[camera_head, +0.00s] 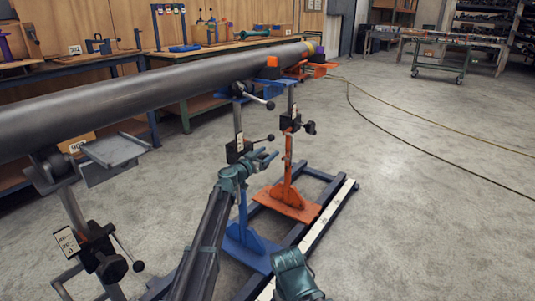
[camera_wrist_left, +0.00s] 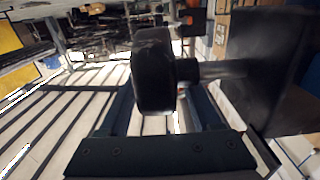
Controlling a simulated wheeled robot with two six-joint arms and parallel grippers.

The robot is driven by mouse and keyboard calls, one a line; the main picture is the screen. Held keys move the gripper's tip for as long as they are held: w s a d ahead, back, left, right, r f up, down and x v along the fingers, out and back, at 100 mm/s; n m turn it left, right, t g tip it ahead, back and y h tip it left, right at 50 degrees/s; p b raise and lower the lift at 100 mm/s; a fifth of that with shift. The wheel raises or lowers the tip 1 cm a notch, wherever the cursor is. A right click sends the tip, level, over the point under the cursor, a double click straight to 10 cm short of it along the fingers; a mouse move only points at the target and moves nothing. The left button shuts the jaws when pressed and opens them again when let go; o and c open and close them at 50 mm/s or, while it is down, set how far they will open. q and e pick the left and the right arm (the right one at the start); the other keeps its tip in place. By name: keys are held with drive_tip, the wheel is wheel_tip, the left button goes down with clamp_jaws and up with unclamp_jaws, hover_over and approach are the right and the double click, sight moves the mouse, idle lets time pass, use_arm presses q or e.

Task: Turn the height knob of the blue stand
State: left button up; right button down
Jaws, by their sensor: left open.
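The blue stand (camera_head: 241,215) stands under the long grey pipe (camera_head: 140,97). A black clamp block (camera_head: 237,151) with a white label sits on its post, and a thin lever with a ball end sticks out to the right. My left gripper (camera_head: 270,158) is open just right of this block. In the left wrist view, a round black knob (camera_wrist_left: 154,72) on a short shaft comes from a dark block (camera_wrist_left: 268,72). The knob is in front of and between my open fingers (camera_wrist_left: 160,112); contact cannot be told. The gripper hides the knob in the head view.
An orange stand (camera_head: 288,190) stands close behind to the right, and a grey stand (camera_head: 75,215) is at the left. A dark floor frame (camera_head: 325,215) runs under the stands. My right arm shows at the bottom.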

use_arm(q)
drive_tip(key=shift+w+d, duration=0.1)
drive_tip(key=shift+w, duration=0.1)
clamp_jaws()
drive_tip(key=shift+f+b, duration=0.15)
drive_tip(key=shift+b, duration=0.2)
drive_tip(key=t+h+b, duration=0.1)
drive_tip(key=b, duration=0.1)
drive_tip(key=t+b, duration=0.1)
drive_tip(key=b, duration=0.2)
drive_tip(key=shift+s+h, duration=0.35)
drive_tip(key=shift+h, duration=0.05)
drive_tip(key=shift+s+a+r+t+h+b, duration=0.15)
drive_tip(key=shift+a+r+t+h+b, duration=0.2)
drive_tip(key=shift+t+b, duration=0.25)
drive_tip(key=shift+r, duration=0.25)
